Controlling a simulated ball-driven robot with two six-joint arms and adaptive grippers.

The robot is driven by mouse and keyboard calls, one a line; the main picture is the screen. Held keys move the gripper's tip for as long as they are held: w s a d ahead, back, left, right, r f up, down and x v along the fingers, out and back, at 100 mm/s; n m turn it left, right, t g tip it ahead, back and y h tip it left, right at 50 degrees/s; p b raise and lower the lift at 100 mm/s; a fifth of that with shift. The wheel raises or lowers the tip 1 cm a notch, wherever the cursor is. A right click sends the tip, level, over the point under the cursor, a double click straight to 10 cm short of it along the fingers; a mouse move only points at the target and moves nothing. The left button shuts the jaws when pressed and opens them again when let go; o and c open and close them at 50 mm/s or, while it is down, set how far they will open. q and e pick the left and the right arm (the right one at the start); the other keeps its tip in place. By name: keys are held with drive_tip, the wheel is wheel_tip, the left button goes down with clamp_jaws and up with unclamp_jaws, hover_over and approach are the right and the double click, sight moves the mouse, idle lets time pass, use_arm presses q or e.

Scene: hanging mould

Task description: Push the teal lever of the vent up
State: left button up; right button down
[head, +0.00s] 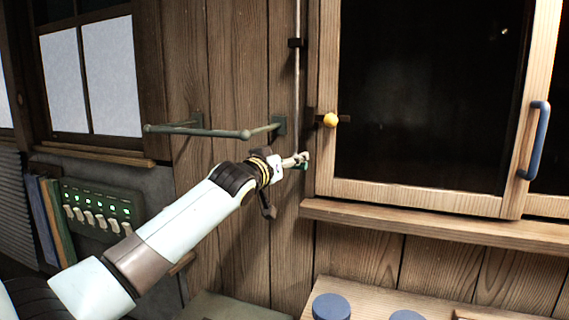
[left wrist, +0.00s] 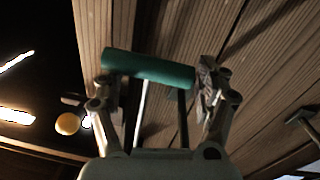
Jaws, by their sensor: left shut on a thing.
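The teal lever (left wrist: 148,68) is a short teal cylinder lying across between the fingers of my left gripper (left wrist: 158,82) in the left wrist view. In the head view only a small teal bit (head: 304,167) of it shows at the tip of my left gripper (head: 299,161). The gripper is shut on the lever, beside the window frame's lower left part. A thin vertical rod (head: 297,95) runs up the plank wall above the gripper. The vent itself cannot be made out. My right gripper is not in view.
A yellow knob (head: 330,120) sits on the window frame, close right of the gripper. A green rail (head: 200,131) sticks out from the wall at left. A wooden sill (head: 440,226) runs below the window. A switch panel (head: 102,208) is at lower left.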

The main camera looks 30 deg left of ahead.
use_arm(q)
drive_tip(key=shift+d, duration=0.1)
drive_tip(key=shift+c, duration=0.4)
drive_tip(key=o, duration=1.7)
drive_tip(key=shift+w+d, duration=0.2)
drive_tip(key=shift+d, duration=0.35)
drive_tip(key=shift+c, duration=0.2)
drive_tip(key=shift+o, duration=0.7)
drive_tip(key=shift+d, duration=0.1)
drive_tip(key=shift+s+f, duration=0.1)
drive_tip(key=shift+s, duration=0.2)
drive_tip(key=s+d, duration=0.1)
drive_tip(key=s, duration=1)
drive_tip(key=shift+s+d, duration=0.2)
drive_tip(key=shift+d, duration=0.05)
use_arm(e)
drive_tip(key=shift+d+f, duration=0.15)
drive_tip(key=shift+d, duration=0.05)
